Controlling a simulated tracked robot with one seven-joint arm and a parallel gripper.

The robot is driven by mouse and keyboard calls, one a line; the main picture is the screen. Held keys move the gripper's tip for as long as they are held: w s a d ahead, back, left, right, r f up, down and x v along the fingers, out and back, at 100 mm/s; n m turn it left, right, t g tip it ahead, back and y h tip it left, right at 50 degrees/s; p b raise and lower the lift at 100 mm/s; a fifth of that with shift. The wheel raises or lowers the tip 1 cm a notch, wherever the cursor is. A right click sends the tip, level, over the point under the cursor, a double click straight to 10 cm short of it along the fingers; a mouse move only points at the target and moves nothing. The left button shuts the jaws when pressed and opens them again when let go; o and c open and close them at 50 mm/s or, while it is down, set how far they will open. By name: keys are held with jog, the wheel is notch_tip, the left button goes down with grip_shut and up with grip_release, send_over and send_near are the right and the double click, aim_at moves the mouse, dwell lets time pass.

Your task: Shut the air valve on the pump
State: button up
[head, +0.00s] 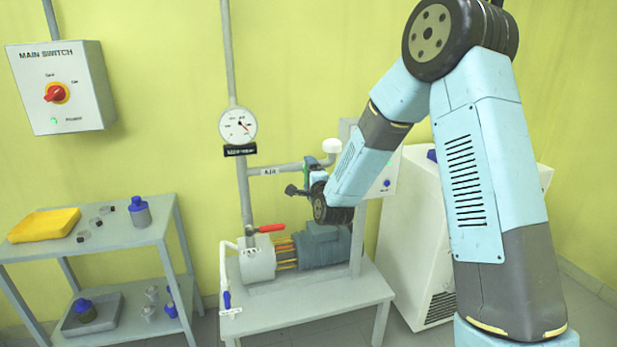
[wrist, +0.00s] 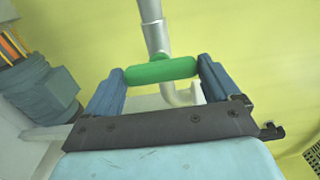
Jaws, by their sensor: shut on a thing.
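The air valve's green handle (wrist: 160,71) spans between the two blue fingers of my gripper (wrist: 162,74) in the wrist view. The fingers are shut on the handle's two ends. A grey pipe (wrist: 152,12) rises behind the handle. In the head view, my gripper (head: 312,178) is at the right end of the pipe labelled AIR (head: 275,171), and a little of the green handle (head: 310,162) shows there. My wrist hides part of the valve, so I cannot tell its exact angle. The pump (head: 322,246) stands below on a grey bench.
A red valve handle (head: 271,228) sits above the pump's left end, with a blue-handled valve (head: 227,299) lower left. A gauge (head: 238,126) is on the vertical pipe. A white cabinet (head: 413,235) stands at the right, and a grey shelf (head: 110,240) with bottles at the left.

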jog(key=shift+d+f, duration=0.25)
jog(key=shift+f, duration=0.05)
jog(key=o, duration=0.8)
jog(key=shift+r, duration=0.1)
jog(key=shift+s, duration=0.15)
jog(key=v, duration=1.3)
jog(key=shift+s, duration=0.25)
